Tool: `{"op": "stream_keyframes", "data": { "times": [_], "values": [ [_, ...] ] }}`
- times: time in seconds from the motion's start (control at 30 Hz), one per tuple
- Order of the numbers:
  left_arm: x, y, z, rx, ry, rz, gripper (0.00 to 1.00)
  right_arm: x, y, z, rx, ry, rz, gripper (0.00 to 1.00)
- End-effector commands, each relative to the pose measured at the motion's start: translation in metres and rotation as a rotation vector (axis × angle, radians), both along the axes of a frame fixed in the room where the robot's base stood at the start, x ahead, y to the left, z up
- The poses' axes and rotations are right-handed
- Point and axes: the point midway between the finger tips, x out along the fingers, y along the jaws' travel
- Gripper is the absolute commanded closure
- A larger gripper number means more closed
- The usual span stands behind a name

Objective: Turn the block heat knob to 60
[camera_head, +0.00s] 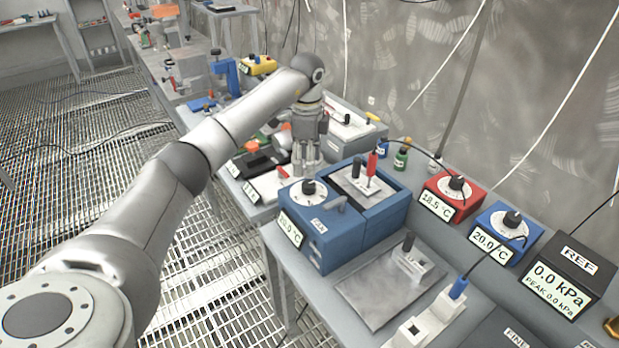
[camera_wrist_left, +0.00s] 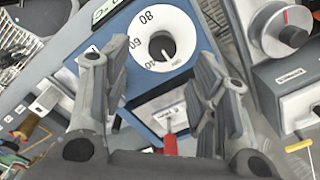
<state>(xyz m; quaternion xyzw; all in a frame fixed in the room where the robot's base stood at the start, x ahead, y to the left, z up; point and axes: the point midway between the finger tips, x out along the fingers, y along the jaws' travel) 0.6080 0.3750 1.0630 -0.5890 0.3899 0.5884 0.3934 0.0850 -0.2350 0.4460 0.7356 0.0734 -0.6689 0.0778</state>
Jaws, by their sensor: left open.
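The block heater is a blue box (camera_head: 322,236) with a white dial and a black knob (camera_head: 308,187) on top. Its front display ends in 0.0 °C, with the first digit unclear. In the left wrist view the dial (camera_wrist_left: 180,30) shows numbers including 80 and 60, and the black knob (camera_wrist_left: 161,46) sits at its middle. My left gripper (camera_head: 307,172) is open, with its fingers pointing down just behind the knob. In the left wrist view its two fingers (camera_wrist_left: 150,75) stand apart, with nothing between them. My right gripper is not in view.
A red-handled probe (camera_head: 372,165) stands in the block beside the dial. A red unit (camera_head: 455,192) reads 18.5 °C and a blue unit (camera_head: 505,228) reads 20.0 °C to the right. A black REF meter (camera_head: 558,278) stands at far right. A grey plate (camera_head: 375,290) lies in front.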

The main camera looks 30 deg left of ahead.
Motion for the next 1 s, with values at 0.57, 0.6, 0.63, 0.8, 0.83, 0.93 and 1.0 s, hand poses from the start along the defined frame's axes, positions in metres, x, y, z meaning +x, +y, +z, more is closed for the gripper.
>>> {"op": "stream_keyframes", "data": {
  "times": [0.57,0.6,0.63,0.8,0.83,0.93,1.0],
  "values": [
    [0.000,-0.001,-0.072,-0.001,-0.002,-0.003,0.46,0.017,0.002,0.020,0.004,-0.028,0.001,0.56],
    [0.000,-0.001,-0.073,-0.001,-0.002,-0.003,0.46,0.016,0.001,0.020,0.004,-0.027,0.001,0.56],
    [0.000,-0.001,-0.073,-0.001,-0.002,-0.003,0.46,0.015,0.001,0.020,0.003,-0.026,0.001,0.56],
    [0.001,-0.001,-0.073,-0.002,-0.002,-0.003,0.48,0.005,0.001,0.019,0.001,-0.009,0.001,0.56],
    [0.001,-0.001,-0.072,-0.002,-0.002,-0.003,0.52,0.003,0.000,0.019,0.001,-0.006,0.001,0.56],
    [0.001,-0.001,-0.072,-0.002,-0.002,-0.003,0.65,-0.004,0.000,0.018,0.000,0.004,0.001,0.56],
    [0.001,-0.001,-0.072,-0.002,-0.002,-0.003,0.74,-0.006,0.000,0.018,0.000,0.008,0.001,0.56]
  ]
}}
